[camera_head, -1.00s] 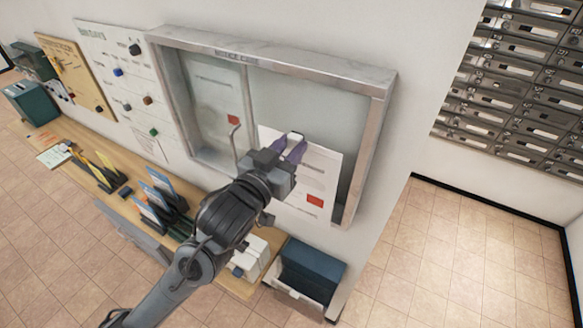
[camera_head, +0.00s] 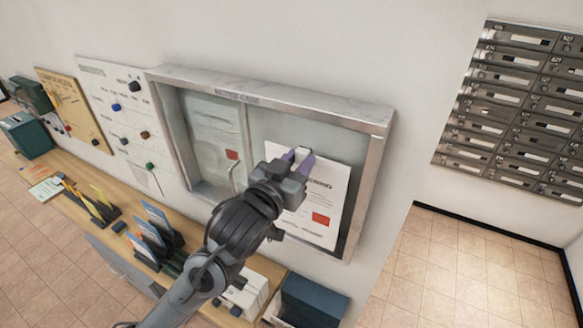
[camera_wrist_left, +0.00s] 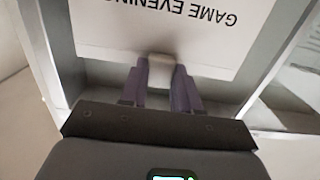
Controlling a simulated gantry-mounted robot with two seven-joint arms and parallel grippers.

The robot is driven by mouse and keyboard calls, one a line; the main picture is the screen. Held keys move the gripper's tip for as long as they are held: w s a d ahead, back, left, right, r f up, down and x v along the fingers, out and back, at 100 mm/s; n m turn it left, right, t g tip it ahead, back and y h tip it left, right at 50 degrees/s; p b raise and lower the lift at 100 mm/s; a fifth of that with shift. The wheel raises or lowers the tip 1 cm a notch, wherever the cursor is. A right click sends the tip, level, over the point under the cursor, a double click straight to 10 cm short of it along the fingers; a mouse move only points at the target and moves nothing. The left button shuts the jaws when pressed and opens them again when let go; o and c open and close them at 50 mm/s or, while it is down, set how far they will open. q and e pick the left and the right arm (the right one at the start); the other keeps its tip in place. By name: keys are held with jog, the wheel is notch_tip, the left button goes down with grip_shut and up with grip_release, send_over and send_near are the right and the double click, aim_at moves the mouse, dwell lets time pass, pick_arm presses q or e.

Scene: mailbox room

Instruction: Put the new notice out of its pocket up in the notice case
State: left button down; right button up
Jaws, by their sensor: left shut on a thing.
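The notice case (camera_head: 275,93) is a grey metal frame on the wall. Its right half shows a pale back panel (camera_head: 290,128). The new notice (camera_head: 327,200), a white sheet with dark lines and a red block, is in front of that half. My left gripper (camera_head: 302,157) has purple fingers shut on a white block-like piece at the sheet's top edge. In the left wrist view the gripper (camera_wrist_left: 160,75) grips this piece, and the notice (camera_wrist_left: 150,25) reads "GAME EVENING" upside down. I cannot tell whether the sheet touches the back panel. My right gripper is not in view.
Another sheet (camera_head: 212,130) with a red mark is in the case's left half, with a curved handle (camera_head: 232,180) before it. Below, a wooden shelf (camera_head: 100,190) carries pocket holders (camera_head: 155,235). A dark blue box (camera_head: 312,298) is beneath the case. Metal mailboxes (camera_head: 510,110) are at right.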

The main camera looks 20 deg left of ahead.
aim_at(308, 150)
pick_arm(q)
jog(key=shift+w+d+p, duration=0.15)
jog(key=shift+w+p, duration=0.4)
jog(key=shift+w, duration=1.55)
jog(key=shift+p, duration=0.4)
jog(key=shift+w, duration=0.4)
dwell(0.4)
jog(key=shift+w+d+r, duration=0.1)
jog(key=shift+w, duration=0.25)
dwell(0.4)
jog(key=c, duration=0.7)
grip_release()
jog(key=shift+c, duration=0.2)
